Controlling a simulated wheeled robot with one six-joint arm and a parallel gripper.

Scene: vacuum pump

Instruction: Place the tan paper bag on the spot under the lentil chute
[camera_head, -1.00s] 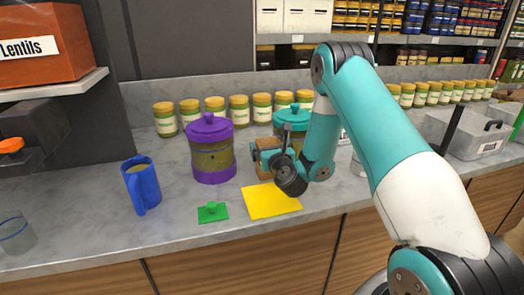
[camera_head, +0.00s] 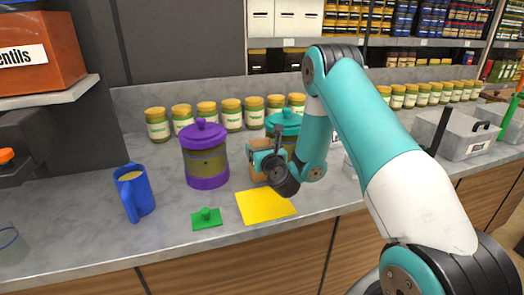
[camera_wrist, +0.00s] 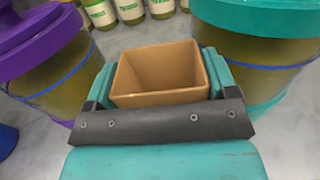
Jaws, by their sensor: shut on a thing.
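My gripper (camera_wrist: 160,85) is shut on the tan paper bag (camera_wrist: 160,98), with one finger on each side. The bag is upright, open at the top and looks empty. In the head view my gripper (camera_head: 264,160) and the bag (camera_head: 258,174) are just behind the yellow mat (camera_head: 265,205), mostly hidden by my wrist. An orange box labelled "Lentils" (camera_head: 35,50) sits on a shelf at the upper left. A dark fixture with an orange knob (camera_head: 6,155) is below it. The spot under the chute is not clearly visible.
A purple-lidded jar (camera_head: 205,160) and a teal-lidded jar (camera_head: 284,122) flank the bag closely. A blue mug (camera_head: 135,193), a green piece with a knob (camera_head: 206,219) and a partly visible glass (camera_head: 8,240) are to the left. Several small jars line the wall.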

